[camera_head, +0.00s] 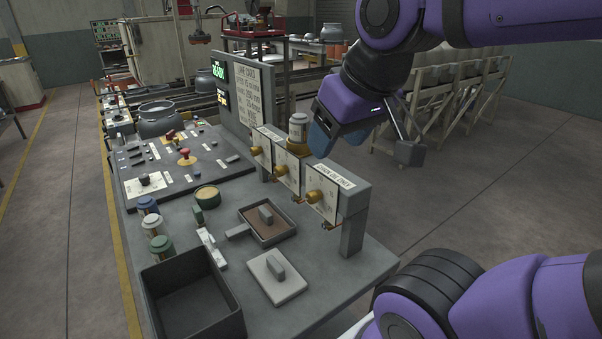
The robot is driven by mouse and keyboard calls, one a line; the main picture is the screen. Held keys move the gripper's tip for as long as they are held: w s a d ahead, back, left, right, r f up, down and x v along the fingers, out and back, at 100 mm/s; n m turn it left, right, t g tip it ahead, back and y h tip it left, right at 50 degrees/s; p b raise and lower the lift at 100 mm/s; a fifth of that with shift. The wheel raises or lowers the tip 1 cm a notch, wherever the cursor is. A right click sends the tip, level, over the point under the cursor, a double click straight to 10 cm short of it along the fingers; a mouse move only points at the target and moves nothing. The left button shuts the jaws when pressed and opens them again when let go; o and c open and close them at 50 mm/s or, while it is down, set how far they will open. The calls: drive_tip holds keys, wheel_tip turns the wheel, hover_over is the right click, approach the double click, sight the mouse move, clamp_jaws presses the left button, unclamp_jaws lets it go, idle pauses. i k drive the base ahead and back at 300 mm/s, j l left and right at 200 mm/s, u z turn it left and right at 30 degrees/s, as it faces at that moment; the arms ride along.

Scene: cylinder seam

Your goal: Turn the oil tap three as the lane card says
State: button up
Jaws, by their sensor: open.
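Three brass taps sit on white dial plates along a grey upright panel: a far tap (257,151), a middle tap (282,170) and a near tap (314,196). The dial marks are too small to read, and I cannot tell which tap is number three. The lane card (246,92) stands upright behind the console; its title shows, but its smaller lines are not clearly legible. My gripper (364,147) is open and empty, above and right of the taps, apart from them.
A label plate (335,177) tops the near tap. A jar (298,127) stands behind the panel. The bench holds an empty dark bin (190,309), a tray with a brown pad (266,222), a grey block with handle (277,278) and several small jars. Open floor lies right.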

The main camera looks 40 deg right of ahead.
sight(314, 197)
drive_tip(key=k+j+z, duration=0.3)
drive_tip(key=k+j, duration=0.15)
drive_tip(key=k+j+z, duration=0.2)
drive_tip(key=j, duration=0.25)
drive_tip(key=j+z, duration=0.15)
drive_tip(key=j, duration=0.3)
drive_tip(key=i+j+z, duration=0.2)
drive_tip(key=j, duration=0.15)
drive_tip(key=i+j+z, duration=0.15)
drive_tip(key=j, duration=0.2)
drive_tip(key=i, duration=0.05)
